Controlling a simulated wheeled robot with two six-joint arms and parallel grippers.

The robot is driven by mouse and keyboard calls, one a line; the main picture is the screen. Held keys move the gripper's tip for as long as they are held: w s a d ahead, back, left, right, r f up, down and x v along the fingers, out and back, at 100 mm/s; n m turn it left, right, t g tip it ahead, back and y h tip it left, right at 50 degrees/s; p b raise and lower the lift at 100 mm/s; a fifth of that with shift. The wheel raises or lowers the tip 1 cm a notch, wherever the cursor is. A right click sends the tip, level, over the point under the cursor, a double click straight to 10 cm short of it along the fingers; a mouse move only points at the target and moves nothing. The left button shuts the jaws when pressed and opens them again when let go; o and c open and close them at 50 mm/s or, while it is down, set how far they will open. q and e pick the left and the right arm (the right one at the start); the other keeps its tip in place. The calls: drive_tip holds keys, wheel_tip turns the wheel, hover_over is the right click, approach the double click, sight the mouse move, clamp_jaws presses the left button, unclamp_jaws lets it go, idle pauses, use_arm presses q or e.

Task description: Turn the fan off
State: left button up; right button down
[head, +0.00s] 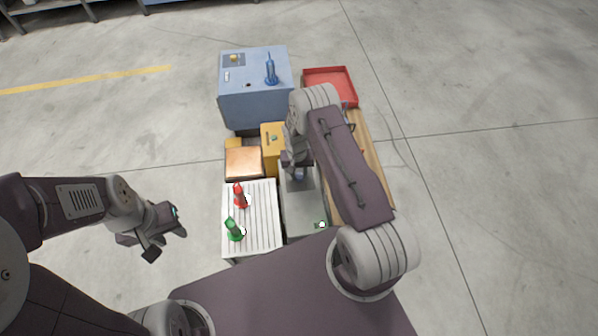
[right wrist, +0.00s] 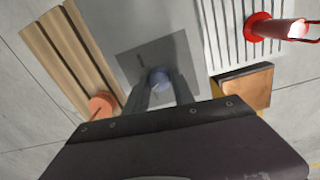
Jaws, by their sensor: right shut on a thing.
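A grey box (head: 303,212) stands in the middle of the cluster in the head view. A dark square plate (right wrist: 160,58) on its top carries a small blue-grey round knob (right wrist: 160,79). My right gripper (right wrist: 159,86) reaches down to the plate from above, its two fingers shut on the knob, one on each side. The head view shows the knob mostly hidden by my right wrist. My left gripper (head: 167,243) hangs open and empty at the left, apart from everything. I cannot tell which thing is the fan.
A white ribbed panel (head: 264,220) holds a red item (head: 240,196) and a green item (head: 234,229). A yellow box (head: 271,150), an orange-topped box (head: 243,162), a blue box (head: 255,105), a red tray (head: 331,78) and wooden slats (head: 377,165) stand close by. Bare floor lies around.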

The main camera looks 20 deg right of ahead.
sight(298, 177)
drive_tip(key=n+p, duration=0.1)
drive_tip(key=n, duration=0.2)
drive_tip(key=shift+n+p, duration=0.45)
drive_tip(key=shift+n, duration=1.25)
drive_tip(key=c, duration=1.1)
unclamp_jaws()
drive_tip(key=shift+r, duration=0.1)
drive_tip(key=r+p, duration=0.3)
drive_tip(key=r, duration=0.5)
drive_tip(key=shift+a+p, duration=0.2)
drive_tip(key=shift+p, duration=0.2)
drive_tip(key=shift+s+r, duration=0.1)
drive_tip(key=shift+r, duration=0.35)
